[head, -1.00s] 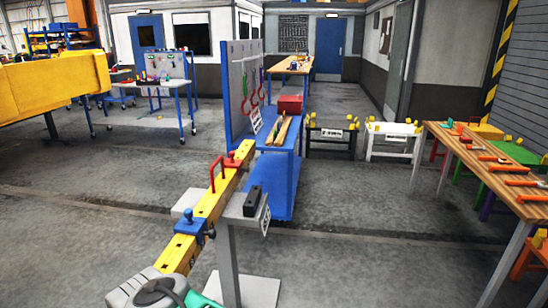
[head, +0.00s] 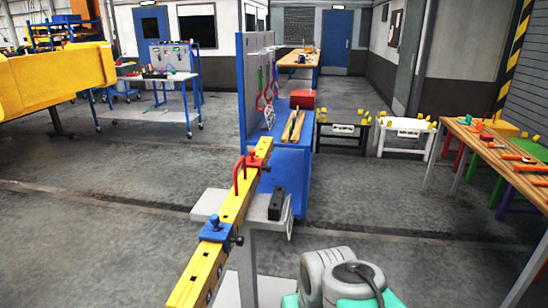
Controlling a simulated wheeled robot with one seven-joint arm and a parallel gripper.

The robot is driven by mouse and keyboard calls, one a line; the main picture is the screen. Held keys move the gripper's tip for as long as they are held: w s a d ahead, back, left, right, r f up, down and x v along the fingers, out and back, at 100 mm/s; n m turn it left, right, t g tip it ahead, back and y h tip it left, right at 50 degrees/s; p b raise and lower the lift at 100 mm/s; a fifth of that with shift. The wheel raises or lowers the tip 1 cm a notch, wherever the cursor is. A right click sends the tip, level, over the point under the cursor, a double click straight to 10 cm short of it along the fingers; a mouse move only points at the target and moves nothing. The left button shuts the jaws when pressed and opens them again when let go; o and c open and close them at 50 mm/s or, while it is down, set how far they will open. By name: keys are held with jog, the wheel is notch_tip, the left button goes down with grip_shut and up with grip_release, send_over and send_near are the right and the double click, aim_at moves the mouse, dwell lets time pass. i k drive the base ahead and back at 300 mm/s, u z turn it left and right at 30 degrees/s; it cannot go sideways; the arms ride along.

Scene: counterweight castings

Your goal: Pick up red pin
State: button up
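A yellow beam (head: 238,208) lies along a grey stand in the lower middle of the head view. Near its far end stands a red loop-shaped handle (head: 237,177), with a red block-like fitting (head: 252,159) with a small knob just behind it. I cannot tell which of these red parts is the red pin. A blue fitting (head: 216,230) with a knob sits across the beam nearer to me. Grey and teal links of my arm show at the bottom, right of the beam. My gripper is not in view.
A black block (head: 277,205) lies on the grey stand (head: 259,225) right of the beam. A blue cart (head: 284,176) with a tool panel stands close behind. A wooden table (head: 492,158) with orange tools is at the right. Floor is open left of the beam.

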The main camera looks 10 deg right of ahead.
aim_at(252, 153)
jog(key=z, duration=1.15)
jog(key=i, duration=2.35)
jog(key=u, duration=3.65)
